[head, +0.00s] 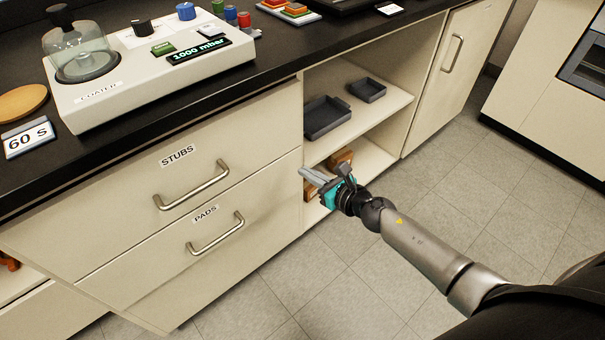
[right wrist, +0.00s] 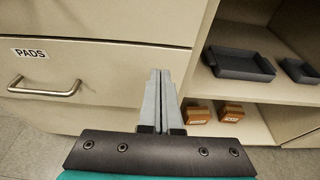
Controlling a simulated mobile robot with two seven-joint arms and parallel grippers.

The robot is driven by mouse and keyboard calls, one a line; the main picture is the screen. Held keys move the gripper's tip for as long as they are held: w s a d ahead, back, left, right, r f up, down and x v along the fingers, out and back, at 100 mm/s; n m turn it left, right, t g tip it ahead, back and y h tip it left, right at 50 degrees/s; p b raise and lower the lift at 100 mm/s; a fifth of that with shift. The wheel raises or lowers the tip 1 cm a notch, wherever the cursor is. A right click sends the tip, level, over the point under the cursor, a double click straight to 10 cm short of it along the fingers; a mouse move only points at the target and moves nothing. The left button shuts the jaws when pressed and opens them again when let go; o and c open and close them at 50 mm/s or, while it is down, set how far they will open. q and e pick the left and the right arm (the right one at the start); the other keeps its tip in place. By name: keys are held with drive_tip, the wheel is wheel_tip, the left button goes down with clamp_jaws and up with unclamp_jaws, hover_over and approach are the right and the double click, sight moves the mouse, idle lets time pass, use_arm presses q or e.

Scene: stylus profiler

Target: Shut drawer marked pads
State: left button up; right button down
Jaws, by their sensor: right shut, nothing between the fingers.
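The drawer marked PADS (head: 175,265) is below the drawer marked STUBS (head: 120,205) in the cream cabinet. Its front looks flush or nearly flush with the cabinet; I cannot tell if a small gap is left. Its bar handle (head: 216,237) is also at the left of the right wrist view (right wrist: 45,91). My right gripper (head: 304,172) is shut and empty, near the drawer's right edge beside the open shelves. In the right wrist view its fingers (right wrist: 160,78) overlap the right part of the drawer front (right wrist: 110,75); contact cannot be told. My left gripper is not in view.
Open shelves (head: 375,128) hold dark trays (head: 327,116) above and brown blocks (head: 341,158) below, close to my right gripper. A coater (head: 120,88) stands on the black counter. A cabinet door (head: 450,75) is further right. The tiled floor (head: 290,280) in front is clear.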

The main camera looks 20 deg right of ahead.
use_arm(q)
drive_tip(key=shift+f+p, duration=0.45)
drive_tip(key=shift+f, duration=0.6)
use_arm(e)
drive_tip(key=v, duration=0.8)
drive_tip(key=shift+d, duration=0.15)
drive_tip(key=s+d+f+m+g+h+p, duration=0.25)
drive_tip(key=s+f+m, duration=0.25)
drive_tip(key=f+m, duration=0.4)
drive_tip(key=s+d+f+m+g+h+p, duration=0.25)
drive_tip(key=s+f+m, duration=0.35)
drive_tip(key=m, duration=0.5)
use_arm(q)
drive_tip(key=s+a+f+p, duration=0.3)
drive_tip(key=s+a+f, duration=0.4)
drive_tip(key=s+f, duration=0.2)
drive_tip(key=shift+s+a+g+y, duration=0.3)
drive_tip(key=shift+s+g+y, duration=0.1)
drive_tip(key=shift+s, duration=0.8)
use_arm(e)
drive_tip(key=s+a+f+m+g, duration=0.2)
drive_tip(key=s+f+m, duration=0.3)
drive_tip(key=s+m, duration=0.3)
drive_tip(key=s+a+f+m+g, duration=0.3)
drive_tip(key=s+f+m+g, duration=0.1)
drive_tip(key=s+m, duration=0.5)
drive_tip(key=shift+s+f+g, duration=0.3)
drive_tip(key=shift+s+f, duration=0.5)
drive_tip(key=shift+s, duration=0.4)
